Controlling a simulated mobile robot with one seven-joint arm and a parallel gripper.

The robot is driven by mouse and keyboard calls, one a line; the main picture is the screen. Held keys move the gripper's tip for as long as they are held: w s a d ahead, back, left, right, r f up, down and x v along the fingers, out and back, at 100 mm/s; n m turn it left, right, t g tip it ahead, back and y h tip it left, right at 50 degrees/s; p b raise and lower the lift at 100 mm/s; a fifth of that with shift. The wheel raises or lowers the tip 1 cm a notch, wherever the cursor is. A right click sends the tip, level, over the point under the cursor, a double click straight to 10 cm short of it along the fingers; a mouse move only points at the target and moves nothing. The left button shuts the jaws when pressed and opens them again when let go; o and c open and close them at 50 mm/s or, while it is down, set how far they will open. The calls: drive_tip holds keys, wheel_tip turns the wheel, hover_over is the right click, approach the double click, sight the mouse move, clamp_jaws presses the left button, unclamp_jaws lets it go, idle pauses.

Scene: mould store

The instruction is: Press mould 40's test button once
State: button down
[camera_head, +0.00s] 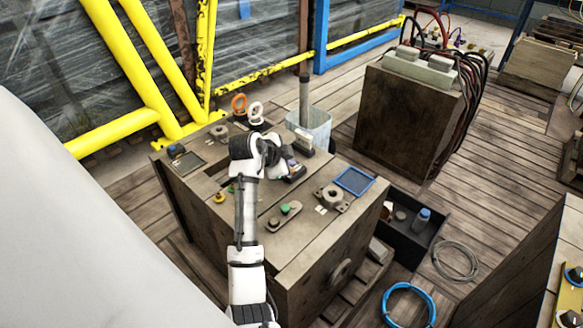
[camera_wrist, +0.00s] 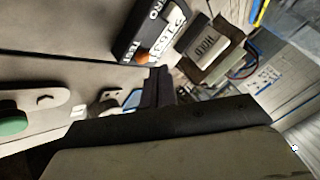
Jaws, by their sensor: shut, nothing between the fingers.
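A small black box (camera_wrist: 143,35) with white lettering and an orange button (camera_wrist: 142,57) lies ahead of my gripper (camera_wrist: 156,85) in the wrist view. The lettering is sideways and seems to include "TEST" near the button. My gripper is shut and empty, its tips just short of the button; I cannot tell whether they touch. In the head view the black box (camera_head: 293,171) is on the top of a large wooden block (camera_head: 315,240), partly behind my wrist. I cannot read a number 40 on any mould.
On the block are a plate with a green button (camera_head: 285,209), a yellow knob (camera_head: 219,197), a round flange (camera_head: 331,196) and a blue-edged tray (camera_head: 354,181). A labelled box (camera_wrist: 205,47) stands close beyond the black box. A second block (camera_head: 405,115) carries hoses.

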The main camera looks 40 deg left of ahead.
drive_tip(key=shift+r, duration=0.1)
drive_tip(key=shift+r+p, duration=1.6)
drive_tip(key=shift+r, duration=0.85)
